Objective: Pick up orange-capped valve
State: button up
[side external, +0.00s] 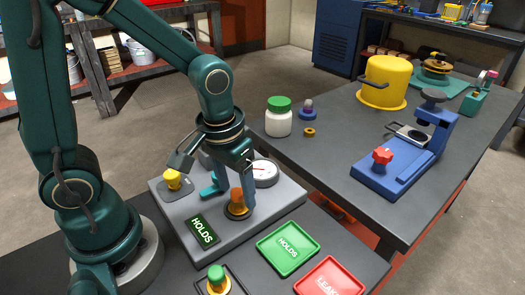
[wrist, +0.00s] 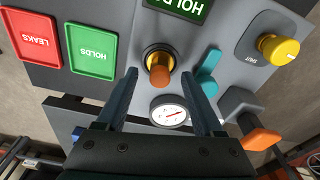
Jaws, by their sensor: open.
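The orange-capped valve (side external: 237,203) stands upright in a round brass-coloured socket on the grey test panel (side external: 278,205), behind the lit HOLDS display (side external: 203,230). In the wrist view the orange-capped valve (wrist: 159,73) shows between my two fingertips, with a gap on each side. My gripper (wrist: 161,78) is open and empty, reaching down over the panel. In the side view one finger stands close by the cap's right side; I cannot tell whether it touches.
A teal lever (wrist: 206,72), a gauge (wrist: 169,113) and a yellow SHUT knob (wrist: 278,49) sit around the valve. Green HOLDS tray (side external: 288,250) and red LEAKS tray (side external: 330,277) look empty. A green-capped valve (side external: 217,277) stands at the front.

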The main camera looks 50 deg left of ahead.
jog(key=shift+w+f, duration=0.15)
jog(key=shift+f, duration=1.05)
grip_shut()
jog(key=shift+r, duration=0.15)
